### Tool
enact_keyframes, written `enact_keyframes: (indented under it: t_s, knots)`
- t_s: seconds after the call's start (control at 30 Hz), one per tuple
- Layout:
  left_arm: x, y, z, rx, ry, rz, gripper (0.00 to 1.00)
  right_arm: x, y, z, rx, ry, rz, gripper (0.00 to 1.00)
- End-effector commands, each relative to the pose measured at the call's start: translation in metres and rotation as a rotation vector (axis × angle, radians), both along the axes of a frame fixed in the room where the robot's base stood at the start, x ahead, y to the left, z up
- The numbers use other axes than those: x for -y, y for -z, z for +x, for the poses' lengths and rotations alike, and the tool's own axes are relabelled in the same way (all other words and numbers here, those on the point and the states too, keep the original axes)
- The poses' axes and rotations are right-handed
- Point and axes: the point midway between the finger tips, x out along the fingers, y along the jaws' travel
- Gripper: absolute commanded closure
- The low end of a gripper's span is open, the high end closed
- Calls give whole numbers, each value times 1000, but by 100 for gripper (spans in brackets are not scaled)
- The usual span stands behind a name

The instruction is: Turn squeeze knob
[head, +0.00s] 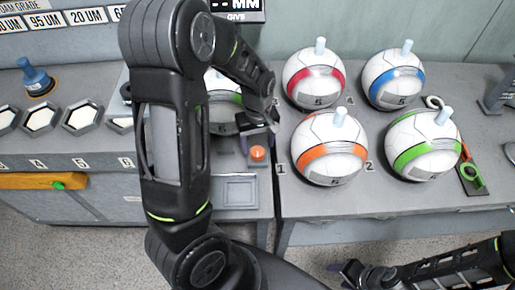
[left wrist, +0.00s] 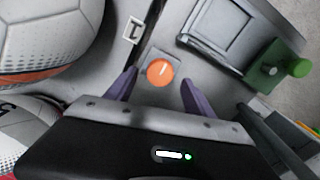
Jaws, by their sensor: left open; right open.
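The orange round knob (head: 257,153) sits on a small grey plate on the bench, just right of my left forearm. In the left wrist view the knob (left wrist: 160,72) shows a short pale mark on its top. My left gripper (head: 262,122) is open and points down at the knob. In the left wrist view its purple fingers (left wrist: 159,78) stand apart, one on each side of the knob; whether they are down at its height I cannot tell. My right gripper (head: 352,270) is open and empty, low at the bottom right, away from the bench.
Balls with red (head: 314,78), blue (head: 394,79), orange (head: 329,148) and green (head: 420,146) bands stand on the right bench. Another ball is partly hidden behind my left arm. A square-framed panel (head: 238,191) lies in front of the knob. A green knob (left wrist: 299,68) shows in the wrist view.

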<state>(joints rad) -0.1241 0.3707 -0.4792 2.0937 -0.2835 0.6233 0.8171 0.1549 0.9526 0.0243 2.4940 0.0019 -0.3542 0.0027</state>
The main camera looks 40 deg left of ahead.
Motion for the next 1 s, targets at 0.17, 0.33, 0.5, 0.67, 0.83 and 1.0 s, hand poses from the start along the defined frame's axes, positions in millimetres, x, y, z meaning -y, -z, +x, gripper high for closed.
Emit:
enact_keyframes:
  t_s: [0.17,0.33,0.5,0.67,0.83,1.0]
  knots:
    - [-1,26,-1,-4,-1,0,38,0,-1,0,0,0,0,48]
    - [0,35,0,0,-1,0,38,0,-1,0,0,0,0,48]
    - [0,35,0,0,-1,0,38,0,-1,0,0,0,0,48]
    - [0,35,0,0,-1,0,46,0,-1,0,0,0,0,48]
    - [0,35,0,0,0,0,60,0,-1,0,0,0,0,48]
    - [0,35,0,0,0,0,74,0,-1,0,0,0,0,48]
